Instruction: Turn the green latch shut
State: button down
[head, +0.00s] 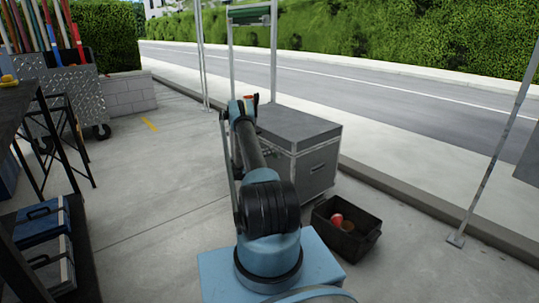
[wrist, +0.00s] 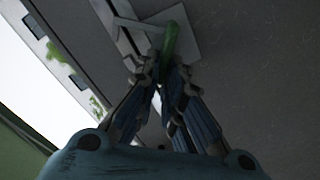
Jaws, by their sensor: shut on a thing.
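The green latch (wrist: 170,42) shows in the wrist view as a short green bar in front of a pale square plate (wrist: 188,22). My gripper (wrist: 161,78) has its two fingers closed in around the near end of the latch. The latch points away from the fingers, up and slightly right in the picture. In the head view my arm reaches forward to the left side of a grey case (head: 315,165). The latch cannot be made out there, and the fingers are not clear.
A metal cart (head: 75,92) holding poles stands at the left, near a dark shelf. A thin post (head: 495,150) stands at the right. Open paving lies left of my arm.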

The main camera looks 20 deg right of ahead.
jog(key=shift+w+a+f+n, duration=0.15)
jog(key=shift+f+n, duration=0.1)
jog(key=shift+n, duration=1)
jog(key=shift+w+f+n, duration=0.15)
jog(key=shift+f+n, duration=0.15)
jog(key=shift+n, duration=0.9)
jog(key=shift+w+a+f+n, duration=0.15)
jog(key=shift+f+n, duration=0.1)
jog(key=shift+n, duration=1)
jog(key=c, duration=1.8)
grip_release()
jog(key=shift+f, duration=0.15)
jog(key=shift+o, duration=0.4)
jog(key=shift+d, duration=0.1)
jog(key=shift+s, duration=0.1)
jog(key=v, duration=1.2)
